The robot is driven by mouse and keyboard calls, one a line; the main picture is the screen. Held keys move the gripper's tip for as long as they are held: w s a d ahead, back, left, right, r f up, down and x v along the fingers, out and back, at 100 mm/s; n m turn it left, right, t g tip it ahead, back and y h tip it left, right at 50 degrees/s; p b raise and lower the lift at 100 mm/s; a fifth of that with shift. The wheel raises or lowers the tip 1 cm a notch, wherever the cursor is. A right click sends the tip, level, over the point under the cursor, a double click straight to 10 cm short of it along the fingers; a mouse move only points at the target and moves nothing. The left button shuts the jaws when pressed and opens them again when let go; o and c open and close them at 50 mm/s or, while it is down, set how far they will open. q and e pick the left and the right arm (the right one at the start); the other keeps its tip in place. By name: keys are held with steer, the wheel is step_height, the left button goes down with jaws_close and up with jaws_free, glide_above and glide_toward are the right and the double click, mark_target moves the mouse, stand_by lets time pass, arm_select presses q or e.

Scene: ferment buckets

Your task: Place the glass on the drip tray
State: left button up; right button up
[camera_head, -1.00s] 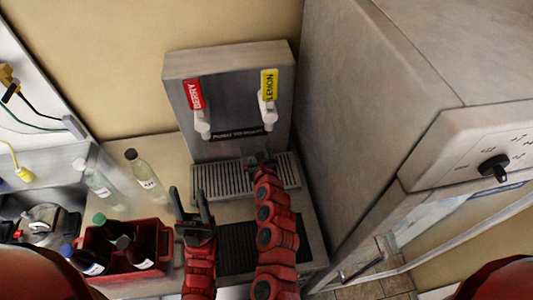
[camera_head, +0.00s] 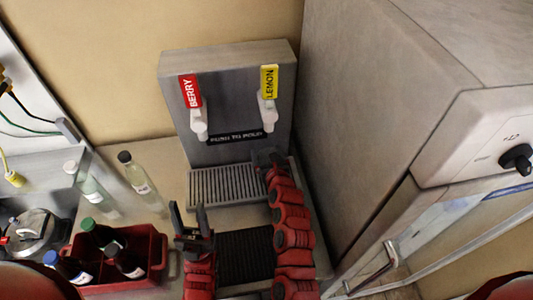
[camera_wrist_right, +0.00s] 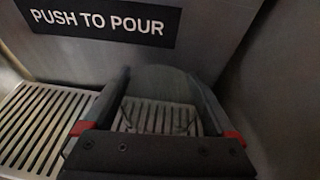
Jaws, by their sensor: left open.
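The drip tray (camera_head: 222,186) is a grey slatted grille at the foot of the dispenser, and its slats also show in the right wrist view (camera_wrist_right: 38,125). My right gripper (camera_head: 266,157) is over the tray's right end, below the lemon tap. In the right wrist view a clear glass (camera_wrist_right: 162,82) shows faintly between the fingers of my right gripper (camera_wrist_right: 158,78), which look closed on its sides. Slats show through it. Whether its base touches the tray is hidden. My left gripper (camera_head: 190,217) is open and empty, in front of the tray's left end.
The dispenser (camera_head: 225,100) has a berry tap (camera_head: 191,98) and a lemon tap (camera_head: 268,90). A dark ribbed mat (camera_head: 245,255) lies in front. Clear bottles (camera_head: 138,180) and a red crate (camera_head: 155,262) of bottles stand left. A big grey cabinet (camera_head: 365,110) closes off the right.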

steer(key=shift+o, duration=0.3)
steer(key=shift+r, duration=0.25)
steer(key=shift+s, duration=0.35)
steer(key=p+v, duration=0.2)
steer(key=v, duration=0.9)
steer(key=shift+p, duration=0.4)
steer(key=shift+s+d, duration=0.1)
steer(key=shift+s, duration=0.05)
